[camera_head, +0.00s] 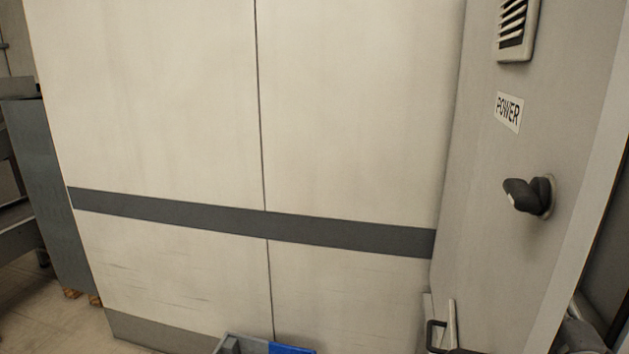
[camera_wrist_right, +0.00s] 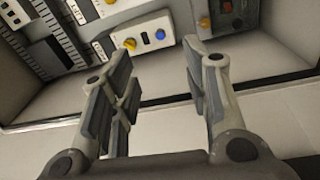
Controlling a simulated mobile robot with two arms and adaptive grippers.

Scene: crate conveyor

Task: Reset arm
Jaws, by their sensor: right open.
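My right gripper (camera_wrist_right: 160,78) shows in the right wrist view with its two fingers spread apart. Nothing is between the fingers. Behind and above it is a panel with yellow, blue and red controls (camera_wrist_right: 148,36), which the fingers do not visibly touch. In the head view neither gripper can be made out. A piece of what may be my right arm shows at the bottom right corner of the head view. My left gripper is in neither view.
A pale panelled wall (camera_head: 160,100) with a dark stripe fills most of the head view. A grey cabinet (camera_head: 490,210) marked POWER, with a black rotary handle (camera_head: 528,196), stands at right. A grey and blue object (camera_head: 290,349) is cut off at the bottom. Floor (camera_head: 40,310) shows at lower left.

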